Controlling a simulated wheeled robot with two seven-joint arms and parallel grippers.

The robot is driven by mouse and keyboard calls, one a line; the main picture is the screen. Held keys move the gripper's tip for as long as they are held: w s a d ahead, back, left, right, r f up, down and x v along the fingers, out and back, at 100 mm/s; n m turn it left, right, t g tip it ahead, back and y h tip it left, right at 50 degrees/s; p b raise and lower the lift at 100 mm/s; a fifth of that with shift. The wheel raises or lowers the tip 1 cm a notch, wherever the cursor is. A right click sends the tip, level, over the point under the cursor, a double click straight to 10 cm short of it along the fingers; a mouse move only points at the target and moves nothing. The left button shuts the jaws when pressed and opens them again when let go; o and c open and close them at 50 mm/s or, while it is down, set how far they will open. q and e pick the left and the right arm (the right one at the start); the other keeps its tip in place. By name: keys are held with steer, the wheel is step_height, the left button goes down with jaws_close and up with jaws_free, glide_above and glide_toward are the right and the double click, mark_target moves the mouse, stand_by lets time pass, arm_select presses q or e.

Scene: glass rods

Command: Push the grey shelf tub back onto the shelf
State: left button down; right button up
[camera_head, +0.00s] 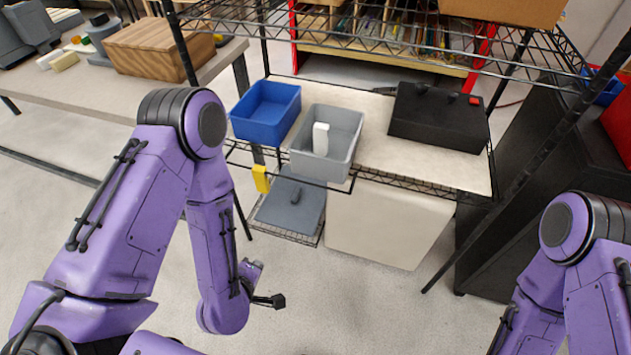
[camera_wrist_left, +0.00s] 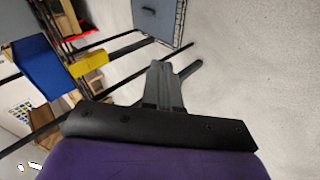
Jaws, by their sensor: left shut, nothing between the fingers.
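The grey shelf tub (camera_head: 301,160) stands upright on the shelf (camera_head: 380,155) in the head view, with a white block (camera_head: 320,139) inside. Its front wall reaches the shelf's front edge and appears to stick out past it. My left gripper (camera_head: 276,301) is shut and empty, low in front of the shelf and well apart from the tub. It also shows in the left wrist view (camera_wrist_left: 172,75); I cannot make out the tub there. My right arm enters the head view at lower right, but its gripper is out of the picture.
A blue bin (camera_head: 262,108) sits left of the tub and a black box (camera_head: 438,115) to its right. A yellow tag (camera_head: 260,179) hangs at the front. A grey-blue lidded box (camera_head: 290,203) lies below. Dark posts and an upper wire shelf (camera_head: 400,45) frame the space.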

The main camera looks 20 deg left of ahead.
mark_target(317, 169)
arm_select(q)
steer(key=w+d+r+n+t+h+b, duration=0.1)
steer(key=w+d+r+n+t+b, duration=0.35)
steer(key=n, duration=0.45)
steer(key=w+d+r+n+t+h+b, duration=0.1)
steer(key=w+d+r+n+t+b, duration=0.35)
steer(key=n, duration=0.55)
steer(key=w, duration=0.5)
steer(key=w+a+b, duration=0.1)
steer(key=w, duration=0.4)
steer(key=w+r, duration=0.1)
steer(key=w, duration=0.4)
steer(key=shift+a+b, duration=0.2)
steer(key=shift+b, duration=0.2)
steer(key=shift+w, duration=0.1)
arm_select(e)
step_height(317, 169, down, 14)
steer(key=shift+s+r, duration=0.15)
